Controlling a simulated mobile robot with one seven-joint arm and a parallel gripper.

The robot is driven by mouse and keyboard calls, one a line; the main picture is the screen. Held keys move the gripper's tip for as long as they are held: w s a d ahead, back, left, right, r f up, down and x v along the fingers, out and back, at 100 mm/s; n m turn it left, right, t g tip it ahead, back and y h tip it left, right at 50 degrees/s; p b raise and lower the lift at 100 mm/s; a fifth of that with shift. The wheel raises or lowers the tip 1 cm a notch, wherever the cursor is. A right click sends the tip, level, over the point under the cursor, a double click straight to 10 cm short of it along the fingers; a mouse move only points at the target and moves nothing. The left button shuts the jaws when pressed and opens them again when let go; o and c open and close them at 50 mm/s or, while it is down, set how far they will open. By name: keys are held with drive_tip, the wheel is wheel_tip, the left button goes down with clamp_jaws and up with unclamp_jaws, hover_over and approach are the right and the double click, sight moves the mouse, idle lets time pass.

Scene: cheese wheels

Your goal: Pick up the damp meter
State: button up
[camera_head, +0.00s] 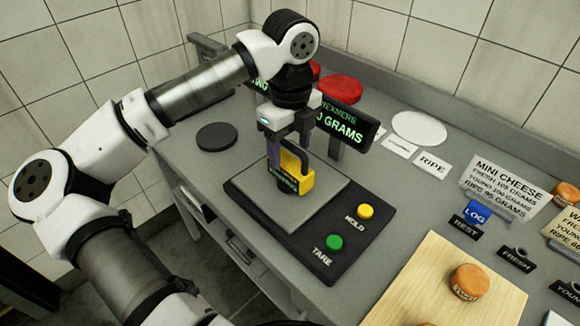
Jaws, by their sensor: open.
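The damp meter appears to be the yellow block (301,182) with a black handle loop and a dark face with small green lettering. It stands upright on the grey plate of the scale (325,206). My gripper (289,160) is open and points down over it from above. Its fingers are beside the handle and the top of the block. I cannot tell whether either finger touches it, and the far finger's tip is partly hidden.
The scale has a yellow HOLD button (365,211) and a green TARE button (335,242). A display post (346,128) stands close behind my gripper. A black disc (216,136) lies left. Signs and a wooden board (415,290) with orange cheese (469,280) are right.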

sight(290, 163)
drive_tip(key=shift+f+p, duration=0.75)
drive_tip(key=shift+f, duration=1.5)
drive_tip(key=c, duration=1.2)
drive_tip(key=shift+r, duration=0.15)
